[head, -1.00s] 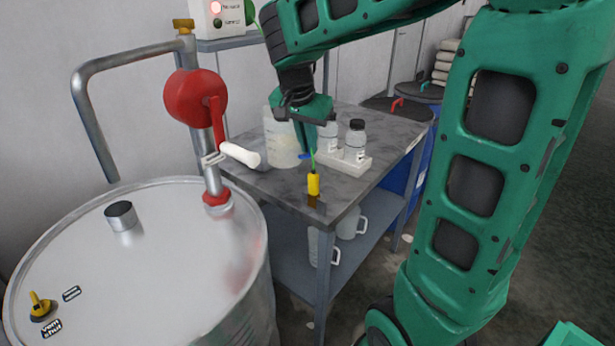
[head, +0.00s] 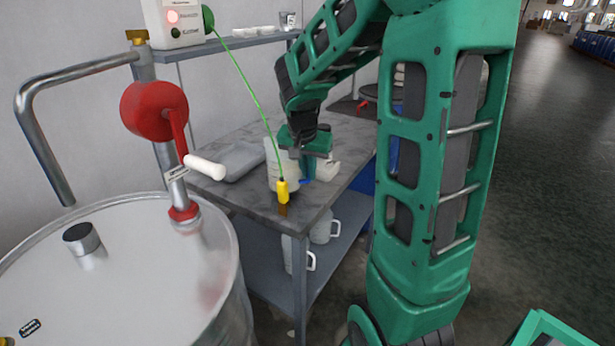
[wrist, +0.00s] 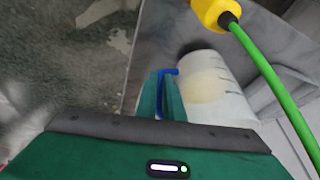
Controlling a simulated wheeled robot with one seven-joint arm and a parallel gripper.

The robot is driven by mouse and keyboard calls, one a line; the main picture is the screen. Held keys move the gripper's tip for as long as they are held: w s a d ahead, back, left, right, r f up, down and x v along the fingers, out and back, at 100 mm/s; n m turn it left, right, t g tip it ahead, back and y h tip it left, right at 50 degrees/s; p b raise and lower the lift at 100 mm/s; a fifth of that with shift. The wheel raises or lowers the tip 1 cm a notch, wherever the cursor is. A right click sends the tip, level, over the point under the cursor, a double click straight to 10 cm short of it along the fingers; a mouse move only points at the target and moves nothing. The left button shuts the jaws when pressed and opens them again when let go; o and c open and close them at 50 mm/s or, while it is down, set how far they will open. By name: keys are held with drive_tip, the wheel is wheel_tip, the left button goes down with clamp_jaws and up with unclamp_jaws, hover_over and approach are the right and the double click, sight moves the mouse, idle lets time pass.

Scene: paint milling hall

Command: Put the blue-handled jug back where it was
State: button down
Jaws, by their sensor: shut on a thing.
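The jug (head: 276,173) is a translucent white vessel with a blue handle (head: 305,182). In the head view it is at the grey table, partly hidden behind my gripper (head: 308,168). In the wrist view the jug (wrist: 215,88) shows pale contents low inside, and its blue handle (wrist: 161,92) lies between my two green fingers (wrist: 163,98). My gripper is shut on the handle. I cannot tell whether the jug's base touches the table top (head: 235,193).
A grey tray (head: 240,162) lies left of the jug. A steel drum (head: 120,270) with a red pump (head: 155,110) stands front left. White jugs (head: 322,228) stand on the lower shelf.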

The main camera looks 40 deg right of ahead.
drive_tip(key=shift+f, duration=0.8)
drive_tip(key=c, duration=1.9)
unclamp_jaws()
drive_tip(key=shift+f, duration=0.1)
drive_tip(key=shift+o, duration=0.2)
drive_tip(key=v, duration=1.1)
drive_tip(key=s+a+f+n+g+y, duration=0.1)
drive_tip(key=s+a+f+n+y, duration=0.1)
drive_tip(key=s, duration=1)
drive_tip(key=s+a+f+n+g+y, duration=0.1)
drive_tip(key=s+f+n, duration=0.2)
drive_tip(key=s, duration=1)
wheel_tip(320, 180, down, 2)
drive_tip(key=shift+a+f+g+y, duration=0.1)
drive_tip(key=shift+a+g+y, duration=0.3)
